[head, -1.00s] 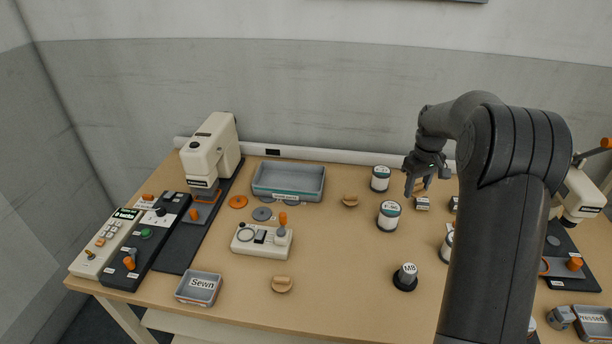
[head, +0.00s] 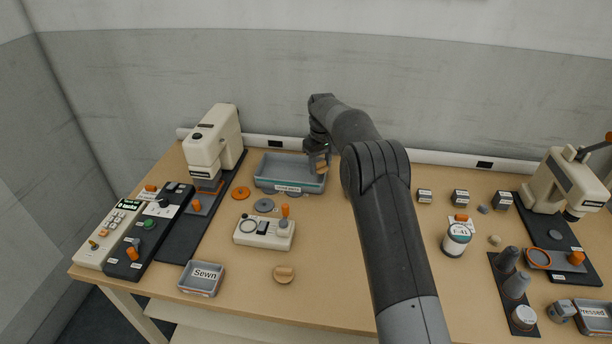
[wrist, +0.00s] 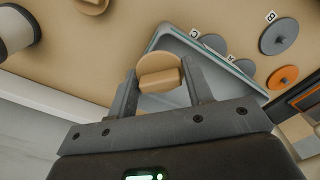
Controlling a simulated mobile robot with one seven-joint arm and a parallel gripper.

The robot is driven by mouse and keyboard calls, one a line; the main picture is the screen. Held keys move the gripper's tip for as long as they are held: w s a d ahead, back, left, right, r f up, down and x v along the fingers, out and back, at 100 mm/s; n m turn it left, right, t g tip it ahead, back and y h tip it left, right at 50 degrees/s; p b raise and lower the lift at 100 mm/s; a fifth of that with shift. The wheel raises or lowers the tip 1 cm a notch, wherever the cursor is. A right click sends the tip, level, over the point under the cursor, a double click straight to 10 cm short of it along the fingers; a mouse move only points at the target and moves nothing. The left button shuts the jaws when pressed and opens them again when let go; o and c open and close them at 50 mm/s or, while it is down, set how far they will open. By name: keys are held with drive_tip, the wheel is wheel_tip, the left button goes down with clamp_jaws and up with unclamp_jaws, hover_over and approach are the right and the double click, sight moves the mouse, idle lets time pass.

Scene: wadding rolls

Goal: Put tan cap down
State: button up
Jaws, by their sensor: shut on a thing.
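My gripper (head: 318,162) is shut on a tan cap (head: 321,168), a round disc with a raised grip bar. In the wrist view the cap (wrist: 158,72) sits between both fingers. The gripper holds it above the right end of the grey tray (head: 290,188) at the back of the table. The tray (wrist: 233,66) lies behind the cap in the wrist view. A second tan cap (head: 284,273) lies on the table near the front. Another tan cap (wrist: 92,5) shows at the top of the wrist view; my arm hides that spot in the head view.
A cream press (head: 215,145) stands left of the tray. Grey discs (head: 264,205) and an orange disc (head: 241,193) lie in front of it. A control box (head: 265,233) and a Sewn tray (head: 201,278) are nearer.

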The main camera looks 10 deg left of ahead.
drive_tip(key=a+f, duration=0.1)
drive_tip(key=a, duration=0.1)
drive_tip(key=w+a+f, duration=0.1)
drive_tip(key=a, duration=0.1)
drive_tip(key=shift+a+f, duration=0.1)
drive_tip(key=shift+f, duration=2.2)
drive_tip(key=o, duration=0.6)
drive_tip(key=shift+f, duration=0.1)
drive_tip(key=shift+o, duration=0.2)
